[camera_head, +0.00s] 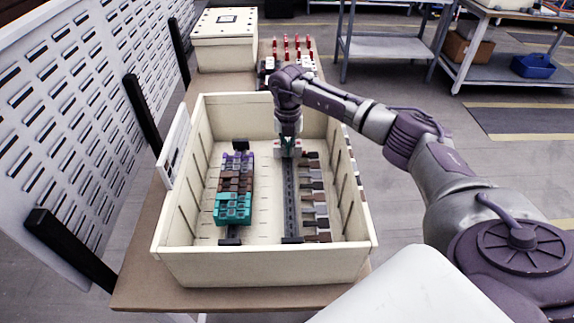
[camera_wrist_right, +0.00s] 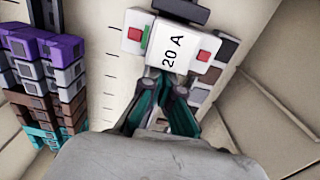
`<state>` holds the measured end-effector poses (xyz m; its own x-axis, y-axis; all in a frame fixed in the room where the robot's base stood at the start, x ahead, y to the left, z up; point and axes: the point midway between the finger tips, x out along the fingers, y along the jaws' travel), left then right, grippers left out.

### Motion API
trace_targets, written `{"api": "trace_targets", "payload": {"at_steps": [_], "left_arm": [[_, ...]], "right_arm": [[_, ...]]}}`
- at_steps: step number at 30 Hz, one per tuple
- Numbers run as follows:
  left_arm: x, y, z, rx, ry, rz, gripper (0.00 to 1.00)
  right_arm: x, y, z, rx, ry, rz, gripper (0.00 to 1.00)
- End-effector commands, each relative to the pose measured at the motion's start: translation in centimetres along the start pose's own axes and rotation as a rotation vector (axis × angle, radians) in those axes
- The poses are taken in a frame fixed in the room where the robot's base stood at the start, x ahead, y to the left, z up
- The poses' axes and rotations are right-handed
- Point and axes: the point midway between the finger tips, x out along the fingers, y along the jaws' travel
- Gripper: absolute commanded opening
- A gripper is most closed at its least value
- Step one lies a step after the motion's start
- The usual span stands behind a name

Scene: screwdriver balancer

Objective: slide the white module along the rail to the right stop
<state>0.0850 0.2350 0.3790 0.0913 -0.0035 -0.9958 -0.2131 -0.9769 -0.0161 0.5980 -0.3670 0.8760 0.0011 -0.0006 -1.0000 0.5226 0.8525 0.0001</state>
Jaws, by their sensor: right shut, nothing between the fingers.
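The white module (camera_wrist_right: 185,42), marked "20 A" with red squares and a green bar, sits at the far end of the dark right-hand rail (camera_head: 291,198). In the wrist view a dark block (camera_wrist_right: 184,10) is just beyond it. In the head view the module is mostly hidden behind my right gripper (camera_head: 288,148). In the wrist view my right gripper (camera_wrist_right: 166,88) is shut and empty, its fingertips close to the module's lower edge; I cannot tell whether they touch. A black stop (camera_head: 292,240) is at the rail's near end. My left gripper is not in view.
A cream box (camera_head: 265,268) with high walls surrounds the rails. A second rail carries purple, brown and teal modules (camera_head: 235,190) at left. Several grey and brown pieces (camera_head: 315,197) line the right side of the rail. The floor between the two rails is clear.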

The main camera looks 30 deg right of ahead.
Motion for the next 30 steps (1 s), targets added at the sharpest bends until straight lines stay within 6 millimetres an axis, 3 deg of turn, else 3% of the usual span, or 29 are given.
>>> {"api": "trace_targets", "payload": {"at_steps": [16, 30], "left_arm": [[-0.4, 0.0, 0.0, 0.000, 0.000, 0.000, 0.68], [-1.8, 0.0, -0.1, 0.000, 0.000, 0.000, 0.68]], "right_arm": [[-0.1, 0.0, -0.3, 0.000, 0.001, 0.000, 0.00], [-1.9, 0.0, -0.3, 0.000, 0.002, -0.001, 0.00]]}}
